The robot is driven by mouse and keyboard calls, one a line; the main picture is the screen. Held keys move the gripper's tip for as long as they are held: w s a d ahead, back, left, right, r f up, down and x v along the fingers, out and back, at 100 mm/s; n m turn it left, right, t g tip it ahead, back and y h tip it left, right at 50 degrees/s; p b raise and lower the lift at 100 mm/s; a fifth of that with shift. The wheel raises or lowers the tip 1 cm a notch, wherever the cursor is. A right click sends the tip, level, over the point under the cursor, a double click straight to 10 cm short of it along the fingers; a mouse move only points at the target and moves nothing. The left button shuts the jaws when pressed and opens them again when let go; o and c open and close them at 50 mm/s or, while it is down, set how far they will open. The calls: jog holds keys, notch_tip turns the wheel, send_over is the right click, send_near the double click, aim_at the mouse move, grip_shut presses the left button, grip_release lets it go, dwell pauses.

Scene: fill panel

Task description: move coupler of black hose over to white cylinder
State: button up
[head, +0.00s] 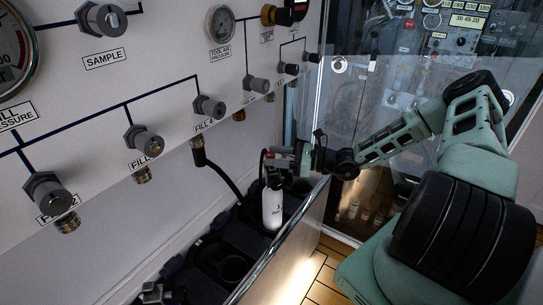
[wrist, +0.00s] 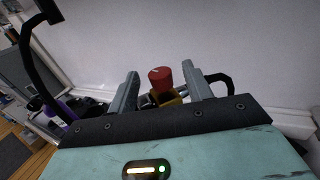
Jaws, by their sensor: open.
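The white cylinder (head: 272,208) stands upright in a dark rack below the panel, its valve mostly hidden by my gripper. The black hose (head: 222,176) hangs from the panel, its coupler (head: 198,148) at the outlet under a FILL knob, left of the cylinder. My gripper (head: 284,157) is open at the cylinder's top. In the wrist view, a red knob (wrist: 160,77) on a brass-coloured valve (wrist: 166,97) shows between the spread fingers (wrist: 160,88). I cannot tell whether they touch it. A black hose (wrist: 38,75) also shows at left there.
Knobs and brass outlets line the panel (head: 95,155) above the rack. The rack has empty round holders (head: 232,268) nearer the camera. A metal rail (head: 280,245) edges the rack on the right. A glass door (head: 350,100) stands behind my arm.

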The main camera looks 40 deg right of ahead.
jog(key=v, duration=1.5)
jog(key=shift+s+d+b, duration=0.2)
jog(key=shift+s+b, duration=0.1)
jog(key=s+a+r+n+g+p, duration=0.1)
jog(key=a+r+n+g, duration=0.2)
jog(key=a+n+g, duration=0.35)
jog(key=s+a+r+n+g+h+p, duration=0.1)
jog(key=a+r+n+g, duration=0.25)
jog(key=a, duration=0.55)
jog(key=s+a+r+n+g+p, duration=0.1)
jog(key=a+r+n+g+p, duration=0.1)
jog(key=a+n+g, duration=0.5)
jog(key=s+a+r+n+t+h+p, duration=0.3)
jog(key=s+a+r+n+h, duration=0.7)
jog(key=n, duration=0.8)
jog(key=s+a+r+p, duration=0.1)
jog(key=s+a+r, duration=0.2)
jog(key=s+a, duration=0.2)
jog(key=shift+a+t+h, duration=0.3)
jog(key=shift+t, duration=0.1)
jog(key=shift+r, duration=0.1)
